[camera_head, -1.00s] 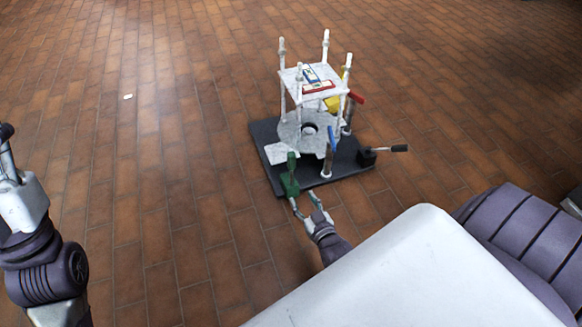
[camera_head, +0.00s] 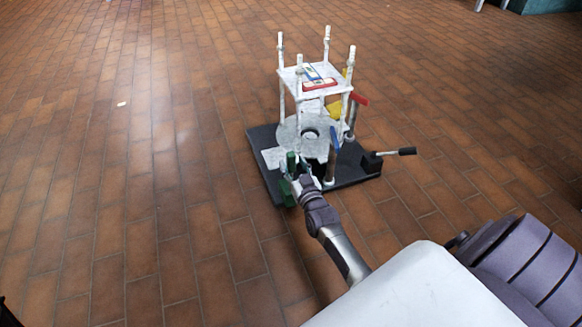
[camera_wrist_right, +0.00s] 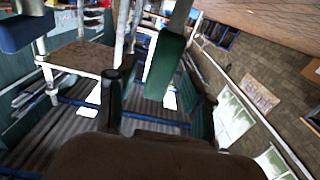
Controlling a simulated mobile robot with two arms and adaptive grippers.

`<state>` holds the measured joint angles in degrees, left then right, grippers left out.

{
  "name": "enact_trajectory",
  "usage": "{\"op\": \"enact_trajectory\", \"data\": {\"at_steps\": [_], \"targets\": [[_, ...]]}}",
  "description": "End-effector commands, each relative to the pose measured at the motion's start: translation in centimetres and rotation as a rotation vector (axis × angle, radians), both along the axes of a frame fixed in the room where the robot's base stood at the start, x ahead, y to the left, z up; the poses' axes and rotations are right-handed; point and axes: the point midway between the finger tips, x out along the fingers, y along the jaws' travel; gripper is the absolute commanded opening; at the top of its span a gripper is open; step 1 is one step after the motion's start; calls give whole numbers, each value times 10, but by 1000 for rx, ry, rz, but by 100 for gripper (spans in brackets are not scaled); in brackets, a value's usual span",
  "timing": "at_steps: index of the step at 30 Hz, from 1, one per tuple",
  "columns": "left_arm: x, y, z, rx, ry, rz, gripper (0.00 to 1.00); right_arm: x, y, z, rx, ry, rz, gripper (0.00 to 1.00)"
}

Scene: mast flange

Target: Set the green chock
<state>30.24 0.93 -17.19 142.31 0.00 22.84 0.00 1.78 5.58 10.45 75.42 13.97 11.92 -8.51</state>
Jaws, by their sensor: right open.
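The green chock (camera_head: 287,192) is at the near left edge of the dark base plate of the mast stand, with an upright green part (camera_head: 291,160) above it. My right gripper (camera_head: 299,179) is at the right side of this green piece and partly hides it. In the right wrist view a green block (camera_wrist_right: 166,66) stands in the gap between the spread fingers of my right gripper (camera_wrist_right: 157,100). The fingers are open; whether either touches the block I cannot tell. My left gripper is out of view.
The dark base plate (camera_head: 350,173) carries a white stand with posts and a top plate (camera_head: 318,82).

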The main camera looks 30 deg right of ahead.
Motion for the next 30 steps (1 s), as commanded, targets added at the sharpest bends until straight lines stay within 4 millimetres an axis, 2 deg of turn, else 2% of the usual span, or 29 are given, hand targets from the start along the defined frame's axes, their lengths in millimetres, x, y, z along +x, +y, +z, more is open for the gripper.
{"op": "enact_trajectory", "data": {"at_steps": [3,6,15,17,25,30], "targets": [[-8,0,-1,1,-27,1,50,13,-3,-2,0,-2,0,52],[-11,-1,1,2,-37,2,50,18,-4,-2,0,1,0,52],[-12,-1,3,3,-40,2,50,20,-5,0,0,1,0,52],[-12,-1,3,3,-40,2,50,20,-5,0,0,1,0,44],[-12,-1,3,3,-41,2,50,20,-5,0,0,1,0,0],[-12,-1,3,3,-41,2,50,20,-5,0,0,1,0,0]]}}
